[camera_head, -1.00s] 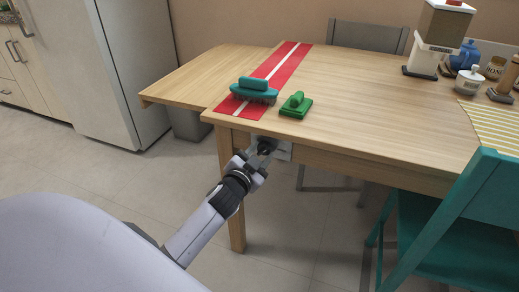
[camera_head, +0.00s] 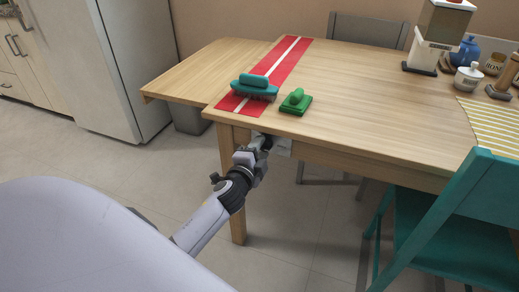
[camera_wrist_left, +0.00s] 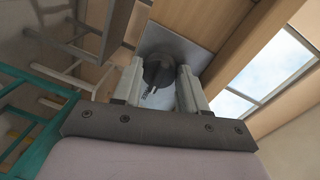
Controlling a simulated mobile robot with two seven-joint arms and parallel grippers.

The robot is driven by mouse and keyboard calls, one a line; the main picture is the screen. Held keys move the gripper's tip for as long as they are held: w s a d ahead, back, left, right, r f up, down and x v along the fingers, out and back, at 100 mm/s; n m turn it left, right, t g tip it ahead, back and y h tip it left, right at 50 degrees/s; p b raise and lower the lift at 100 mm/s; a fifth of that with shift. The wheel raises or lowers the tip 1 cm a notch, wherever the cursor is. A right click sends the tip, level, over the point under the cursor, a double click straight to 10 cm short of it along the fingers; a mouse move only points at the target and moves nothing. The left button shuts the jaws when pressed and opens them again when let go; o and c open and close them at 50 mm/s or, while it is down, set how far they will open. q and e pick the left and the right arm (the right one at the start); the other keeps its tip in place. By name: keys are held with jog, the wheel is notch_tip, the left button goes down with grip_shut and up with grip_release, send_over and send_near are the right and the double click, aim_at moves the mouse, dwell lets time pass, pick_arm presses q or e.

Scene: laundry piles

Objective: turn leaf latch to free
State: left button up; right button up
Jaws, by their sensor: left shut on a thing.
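The leaf latch is a dark round knob (camera_wrist_left: 158,68) on a pale metal plate (camera_wrist_left: 187,48) under the table edge. In the head view only part of the pale plate (camera_head: 284,147) shows, below the front edge near the table's left corner. My left gripper (camera_head: 264,141) reaches up to it from the lower left. In the left wrist view its two fingers (camera_wrist_left: 159,90) stand on either side of the knob, shut on it. My right gripper is not in view.
The wooden table (camera_head: 370,105) has a leaf (camera_head: 195,77) at its left. A teal chair (camera_head: 450,215) stands at the right front.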

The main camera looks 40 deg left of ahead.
pick_arm(q)
jog(key=shift+m, duration=0.3)
jog(key=o, duration=1.1)
jog(key=shift+c, duration=0.2)
jog(key=v, duration=0.7)
jog(key=shift+p, duration=0.45)
jog(key=shift+s+d+f, duration=0.1)
jog(key=shift+s, duration=0.05)
